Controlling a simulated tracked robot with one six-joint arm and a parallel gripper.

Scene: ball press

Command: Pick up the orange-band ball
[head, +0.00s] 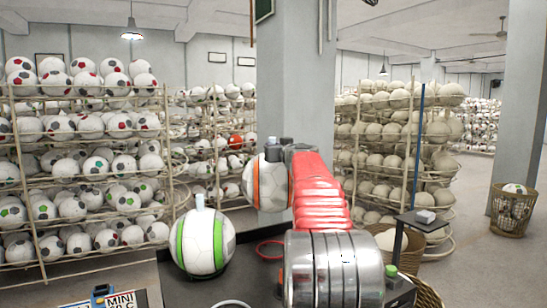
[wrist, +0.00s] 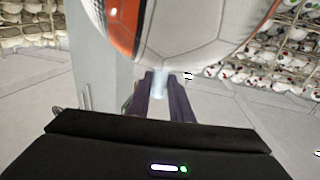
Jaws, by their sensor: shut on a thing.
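The orange-band ball (head: 256,180) is white with an orange band and hangs at the middle of the head view, beside the red section of my arm. In the wrist view the ball (wrist: 190,25) fills the top, with its orange band at the left. My gripper (wrist: 158,88) is shut on the short pale peg (wrist: 159,84) that stands out from the ball. In the head view my gripper (head: 278,150) shows at the top of the ball. The ball sits higher in the picture than the green-band ball and looks clear of the dark table.
A white ball with green bands (head: 205,245) and a pale peg stands on the dark table (head: 250,270) at lower left. A small dark stand (head: 422,221) is at right. Racks of balls (head: 80,160) line the back, and a grey column (head: 290,90) rises behind my arm.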

